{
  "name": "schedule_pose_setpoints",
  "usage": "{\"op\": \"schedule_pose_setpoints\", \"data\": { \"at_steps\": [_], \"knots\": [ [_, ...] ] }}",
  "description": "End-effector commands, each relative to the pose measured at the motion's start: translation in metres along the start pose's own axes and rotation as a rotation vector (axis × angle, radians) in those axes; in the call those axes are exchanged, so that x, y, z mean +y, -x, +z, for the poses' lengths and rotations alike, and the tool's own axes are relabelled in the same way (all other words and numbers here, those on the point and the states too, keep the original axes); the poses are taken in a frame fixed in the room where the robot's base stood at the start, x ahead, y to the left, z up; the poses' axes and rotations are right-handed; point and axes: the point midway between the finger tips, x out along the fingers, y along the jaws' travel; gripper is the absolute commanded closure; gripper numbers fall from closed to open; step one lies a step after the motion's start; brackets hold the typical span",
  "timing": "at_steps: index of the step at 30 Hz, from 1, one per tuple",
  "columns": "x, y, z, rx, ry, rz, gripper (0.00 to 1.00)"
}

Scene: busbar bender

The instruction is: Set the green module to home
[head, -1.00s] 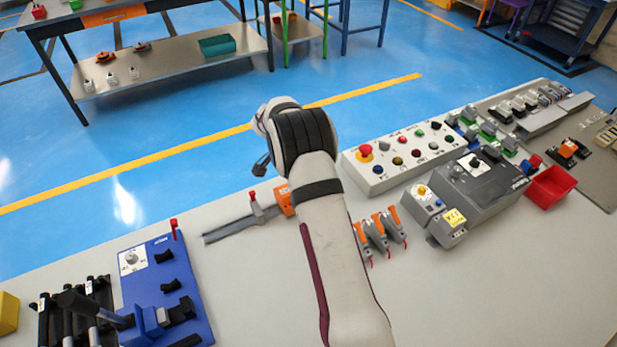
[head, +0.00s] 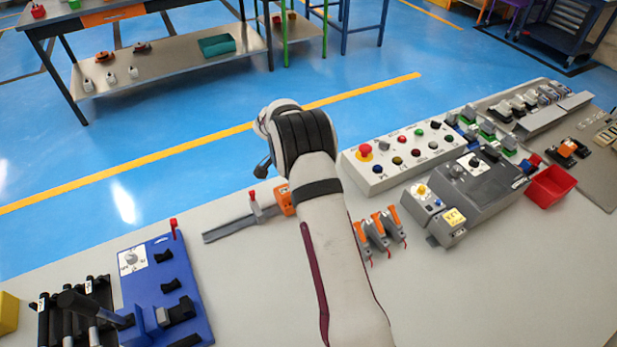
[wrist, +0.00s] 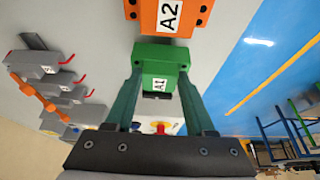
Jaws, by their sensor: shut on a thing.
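In the wrist view, the green module (wrist: 158,56), labelled A1, sits between the two fingers of my gripper (wrist: 160,78). My gripper is shut on its sides. An orange module (wrist: 168,15), labelled A2, lies just beyond the green one, close to it; I cannot tell whether they touch. In the head view, the orange module (head: 285,200) shows partly, at the end of a grey rail (head: 235,229) with a red-topped handle. My own arm hides the green module and the gripper there.
Several grey tools with orange handles (head: 378,225) lie right of my arm. A control box (head: 400,158), a grey machine (head: 475,190) and a red bin (head: 553,186) stand farther right. A blue fixture (head: 168,290) stands on the left. The front middle of the bench is clear.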

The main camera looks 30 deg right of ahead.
Motion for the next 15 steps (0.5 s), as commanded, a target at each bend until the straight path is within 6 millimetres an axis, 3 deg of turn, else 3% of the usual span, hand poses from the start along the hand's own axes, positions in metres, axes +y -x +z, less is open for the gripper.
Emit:
{"op": "schedule_pose_setpoints", "data": {
  "at_steps": [8,15],
  "knots": [
    [0.000,-0.002,-0.005,0.000,-0.002,0.000,1.00],
    [0.000,-0.014,-0.034,0.000,-0.003,0.001,1.00]
  ]
}}
